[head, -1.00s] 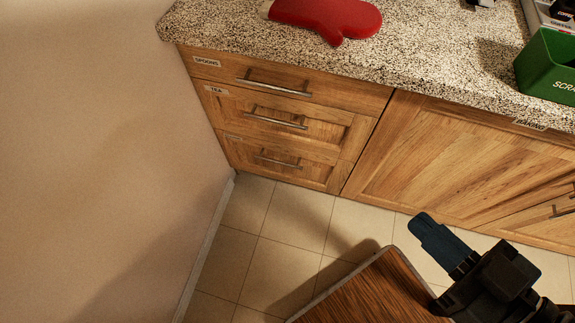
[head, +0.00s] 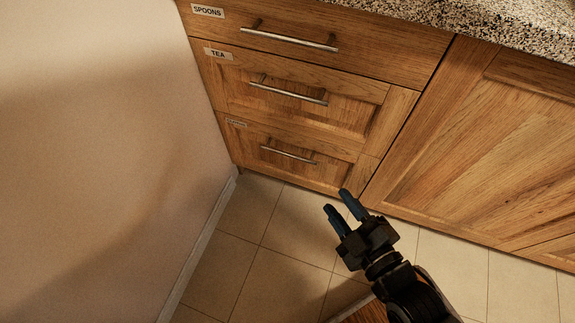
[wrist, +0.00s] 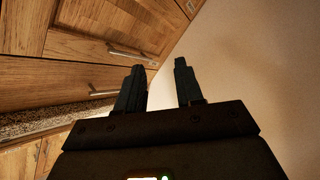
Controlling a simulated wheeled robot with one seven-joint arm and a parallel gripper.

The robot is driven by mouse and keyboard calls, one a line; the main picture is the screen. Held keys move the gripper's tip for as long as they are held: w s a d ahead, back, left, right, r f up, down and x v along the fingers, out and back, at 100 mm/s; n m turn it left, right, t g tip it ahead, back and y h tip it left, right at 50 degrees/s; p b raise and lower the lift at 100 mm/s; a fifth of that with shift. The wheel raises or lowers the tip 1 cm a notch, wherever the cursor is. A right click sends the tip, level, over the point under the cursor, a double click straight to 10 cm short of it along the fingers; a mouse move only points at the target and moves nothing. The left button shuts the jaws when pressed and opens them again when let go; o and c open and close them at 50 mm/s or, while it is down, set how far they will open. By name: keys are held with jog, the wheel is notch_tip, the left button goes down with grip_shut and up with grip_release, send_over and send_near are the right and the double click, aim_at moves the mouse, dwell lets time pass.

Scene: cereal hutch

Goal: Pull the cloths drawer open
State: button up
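A wooden unit has three stacked drawers at the left in the head view. The top one (head: 385,42) is labelled SPOONS and the middle one (head: 375,90) TEA. All three drawers look shut. My gripper (head: 336,201) is open and empty, below and right of the bottom handle in the picture, apart from it. In the wrist view my fingers (wrist: 159,68) are spread, with drawer fronts and bar handles to their left.
A plain wall (head: 90,150) stands close on the left of the drawers, with a skirting board at its foot. A wide cabinet door (head: 480,150) lies to the right under the speckled counter (head: 500,25). Tiled floor (head: 285,220) in front is clear.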

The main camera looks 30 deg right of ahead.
jog(key=w+f+n+b, duration=0.3)
jog(key=w+f+b, duration=0.5)
jog(key=f, duration=0.4)
jog(key=n+b, duration=0.4)
send_near(287, 154)
jog(key=w+f, duration=0.2)
jog(key=w, duration=0.1)
jog(key=shift+t, duration=0.3)
jog(key=shift+w+d+f+b, duration=0.15)
jog(key=shift+w+b, duration=0.4)
jog(key=shift+w, duration=1.2)
jog(key=shift+w+d+f+b, duration=0.15)
jog(key=shift+w+b, duration=0.4)
jog(key=shift+w, duration=1.2)
jog(key=shift+c, duration=0.3)
grip_shut()
